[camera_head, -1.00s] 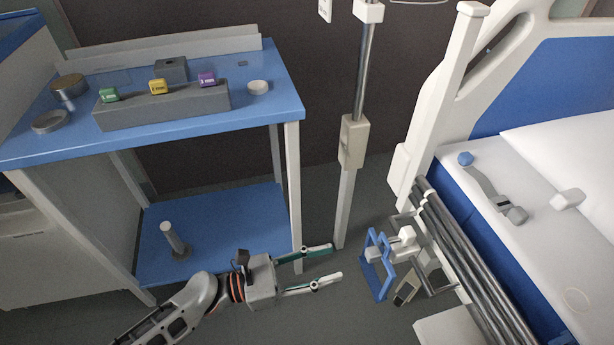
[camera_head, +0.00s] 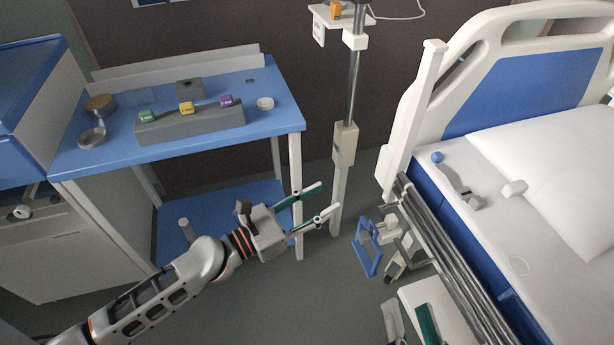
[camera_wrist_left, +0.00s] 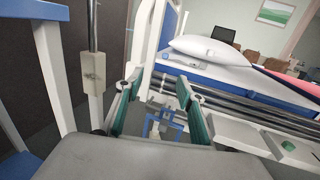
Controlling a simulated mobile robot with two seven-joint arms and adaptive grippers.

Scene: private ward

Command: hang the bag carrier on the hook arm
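A blue open frame, which looks like the bag carrier (camera_head: 366,268), is upright beside the bed rail, low at the bed's near side. A grey bracket with white blocks (camera_head: 388,232) sits against it; I cannot tell which part is the hook arm or whether they are joined. The blue frame also shows in the left wrist view (camera_wrist_left: 150,126), beyond and below my fingers. My left gripper (camera_head: 329,196) is open and empty, left of and above the frame in the head view. My right gripper (camera_head: 411,310) shows only its fingers at the bottom edge, apart with nothing seen between them.
A pole with a beige block (camera_head: 344,146) stands just behind my left fingertips. A blue-topped cart (camera_head: 75,160) is at left, its leg close to my left gripper. The bed rail bars (camera_head: 440,250) run along the right. Open floor (camera_head: 310,290) lies between.

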